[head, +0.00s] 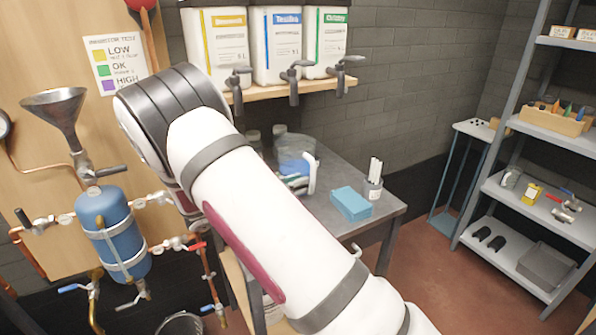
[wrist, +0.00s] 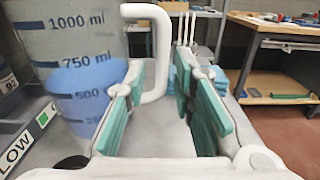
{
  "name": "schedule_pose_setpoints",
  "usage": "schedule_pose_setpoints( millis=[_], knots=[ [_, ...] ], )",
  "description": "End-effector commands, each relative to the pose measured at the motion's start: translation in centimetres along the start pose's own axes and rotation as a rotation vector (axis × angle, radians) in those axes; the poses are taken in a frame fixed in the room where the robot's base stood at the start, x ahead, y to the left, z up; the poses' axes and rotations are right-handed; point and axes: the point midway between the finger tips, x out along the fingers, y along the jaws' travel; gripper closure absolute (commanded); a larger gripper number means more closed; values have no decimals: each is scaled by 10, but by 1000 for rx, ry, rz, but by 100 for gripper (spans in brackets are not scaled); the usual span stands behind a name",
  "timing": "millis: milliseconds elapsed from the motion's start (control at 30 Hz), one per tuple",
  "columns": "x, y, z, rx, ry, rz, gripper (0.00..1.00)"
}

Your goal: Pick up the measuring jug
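The measuring jug (head: 292,145) stands on the grey table, partly behind my arm. In the wrist view the clear jug (wrist: 72,60) fills the left side, with millilitre marks and blue liquid up to around the 750 mark. Its white handle (wrist: 161,45) sticks out to the right. My gripper (wrist: 160,72) is open, and its two teal-padded fingers appear to be on either side of the handle's upright bar. A gap shows between the bar and the right finger; contact on the left is unclear. My gripper (head: 297,183) is partly hidden by my arm in the head view.
Blue folded cloths (head: 350,204) and a cup of white sticks (head: 373,185) stand on the table's right. Tapped containers (head: 274,45) sit on a shelf above. A blue tank (head: 113,235) with pipes is at left.

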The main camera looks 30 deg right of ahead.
Motion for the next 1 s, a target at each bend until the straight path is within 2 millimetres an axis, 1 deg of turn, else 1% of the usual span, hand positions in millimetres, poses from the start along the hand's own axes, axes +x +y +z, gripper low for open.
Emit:
schedule_pose_setpoints(
  millis=[167,400,500,667,700,800,1000],
  knots=[
    [13,-2,2,0,-1,-1,76],
    [47,-4,5,1,0,-2,76],
    [52,-3,5,1,0,0,76],
    [52,-3,4,1,0,1,76],
    [52,-3,4,1,0,1,81],
    [52,-3,4,1,0,1,100],
    [52,-3,4,0,0,1,100]
  ],
)
